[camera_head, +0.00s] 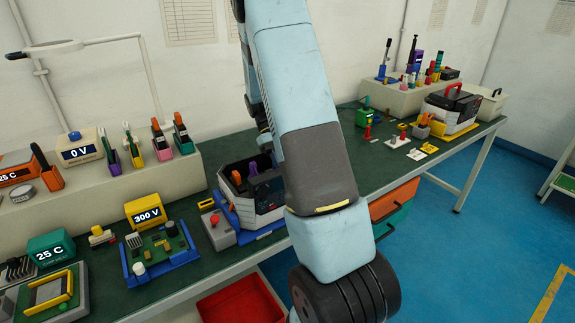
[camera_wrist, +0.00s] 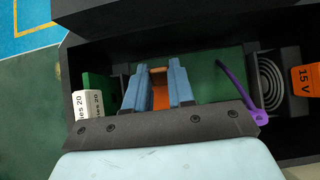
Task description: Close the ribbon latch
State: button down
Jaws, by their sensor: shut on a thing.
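In the wrist view, my gripper (camera_wrist: 158,78) reaches into a dark open-topped case (camera_wrist: 95,52), above a green board (camera_wrist: 205,75). Its two blue fingers are close together, shut on a small tan piece (camera_wrist: 158,70) that appears to be the ribbon latch. An orange strip (camera_wrist: 160,97) shows between the fingers, nearer the wrist. The latch's exact angle and its seat are hidden by the fingers. In the head view, the case (camera_head: 262,197) stands on the bench, partly behind my arm; my gripper is hidden there.
An orange 15 V block (camera_wrist: 305,80) sits farther right.

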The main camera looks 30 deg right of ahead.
jog(key=shift+w+f+g, duration=0.1)
jog(key=shift+w+g, duration=0.15)
jog(key=shift+g, duration=0.25)
jog(key=c, duration=1)
grip_release()
jog(key=shift+o, duration=0.2)
jog(key=v, duration=1.3)
jog(key=shift+w, duration=0.4)
jog(key=shift+a+r, duration=0.1)
jog(key=shift+r, duration=0.1)
